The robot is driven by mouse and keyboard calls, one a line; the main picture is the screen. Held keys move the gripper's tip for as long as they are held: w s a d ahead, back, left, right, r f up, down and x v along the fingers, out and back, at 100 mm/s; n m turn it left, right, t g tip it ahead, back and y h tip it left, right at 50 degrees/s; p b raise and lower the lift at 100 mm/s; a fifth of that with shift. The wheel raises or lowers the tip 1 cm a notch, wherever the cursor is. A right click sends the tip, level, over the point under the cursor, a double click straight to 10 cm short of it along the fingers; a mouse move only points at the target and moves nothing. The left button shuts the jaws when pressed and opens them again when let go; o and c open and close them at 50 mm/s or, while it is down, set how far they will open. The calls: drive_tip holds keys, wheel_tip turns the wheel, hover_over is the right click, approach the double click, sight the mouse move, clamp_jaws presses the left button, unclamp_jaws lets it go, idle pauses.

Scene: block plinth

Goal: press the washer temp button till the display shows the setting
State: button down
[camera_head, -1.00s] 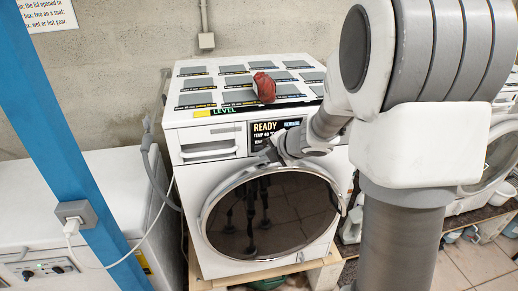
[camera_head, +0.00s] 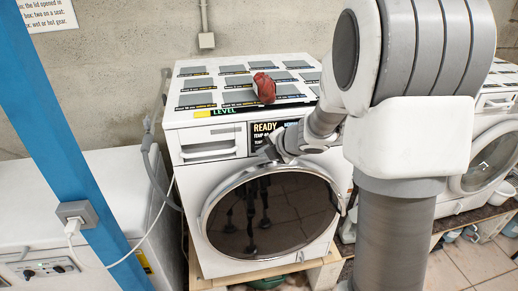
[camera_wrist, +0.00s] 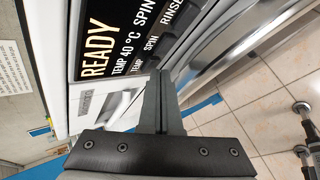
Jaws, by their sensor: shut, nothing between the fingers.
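The white washer (camera_head: 190,225) stands in the middle of the head view. Its black display (camera_head: 262,130) is on the upper front, above the round door. In the wrist view the display (camera_wrist: 115,40) reads READY, TEMP 40 °C, SPIN and RINSE, turned sideways. My gripper (camera_head: 268,153) is shut and empty, just below the display. In the wrist view its fingertips (camera_wrist: 158,76) are close to the TEMP label. They hide the temp button, and I cannot tell whether they touch it.
A reddish crumpled cloth (camera_head: 264,88) lies on the washer's top among grey panels. A blue post (camera_head: 75,130) and a white chest (camera_head: 30,200) are at left. Another washer (camera_head: 490,165) stands at right.

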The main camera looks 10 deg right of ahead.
drive_tip(key=shift+w, duration=0.15)
idle(0.4)
drive_tip(key=shift+s, duration=0.8)
drive_tip(key=shift+s, duration=0.1)
drive_tip(key=s+b, duration=0.1)
drive_tip(key=s, duration=0.3)
drive_tip(key=shift+s, duration=0.4)
idle(0.9)
